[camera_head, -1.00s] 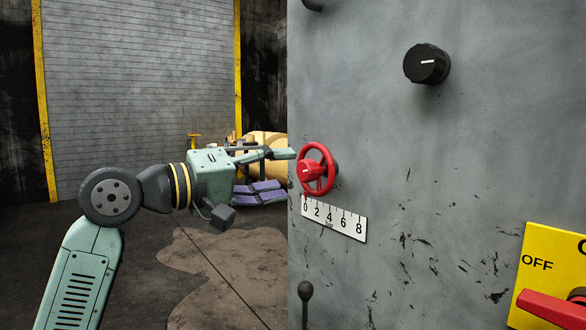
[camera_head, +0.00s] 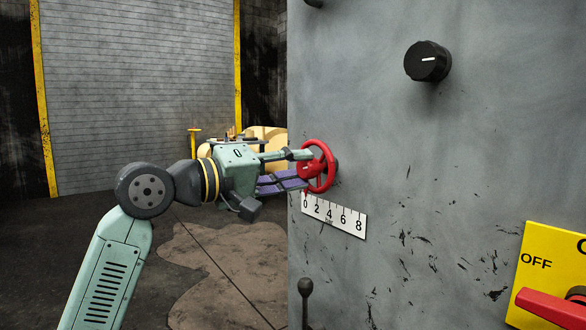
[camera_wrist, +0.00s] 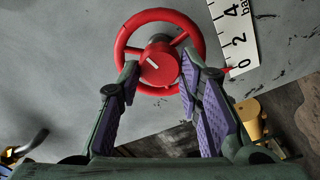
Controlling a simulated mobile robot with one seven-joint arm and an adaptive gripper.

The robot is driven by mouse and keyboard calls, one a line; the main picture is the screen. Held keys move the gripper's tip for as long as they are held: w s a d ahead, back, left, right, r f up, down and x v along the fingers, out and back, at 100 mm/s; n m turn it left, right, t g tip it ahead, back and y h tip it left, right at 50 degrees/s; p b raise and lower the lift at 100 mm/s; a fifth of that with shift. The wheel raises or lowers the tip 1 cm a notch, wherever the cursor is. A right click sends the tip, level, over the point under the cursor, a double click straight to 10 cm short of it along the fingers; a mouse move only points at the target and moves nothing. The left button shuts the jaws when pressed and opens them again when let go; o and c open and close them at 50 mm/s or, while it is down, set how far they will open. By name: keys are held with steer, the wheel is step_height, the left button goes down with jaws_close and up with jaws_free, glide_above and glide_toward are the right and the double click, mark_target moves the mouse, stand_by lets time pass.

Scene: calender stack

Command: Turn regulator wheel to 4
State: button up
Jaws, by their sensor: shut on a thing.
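The red regulator wheel (camera_head: 331,170) is mounted on the grey panel, with a white scale (camera_head: 343,220) marked 0 to 8 below it. A small red pointer is at the 0 end of the scale. My gripper (camera_head: 304,158) reaches the wheel from the left. In the wrist view, the wheel (camera_wrist: 160,14) is in front of my gripper (camera_wrist: 160,76). Its two purple-padded fingers stand on either side of the red hub, shut on the wheel. A white line shows on the hub. The lower rim is partly hidden by the fingers.
A black knob (camera_head: 427,61) is on the panel at upper right. A yellow OFF plate (camera_head: 545,243) with a red handle (camera_head: 555,306) is at lower right. A dark lever (camera_head: 305,290) stands below the scale. Open floor lies left of the panel.

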steer(key=c, duration=0.5)
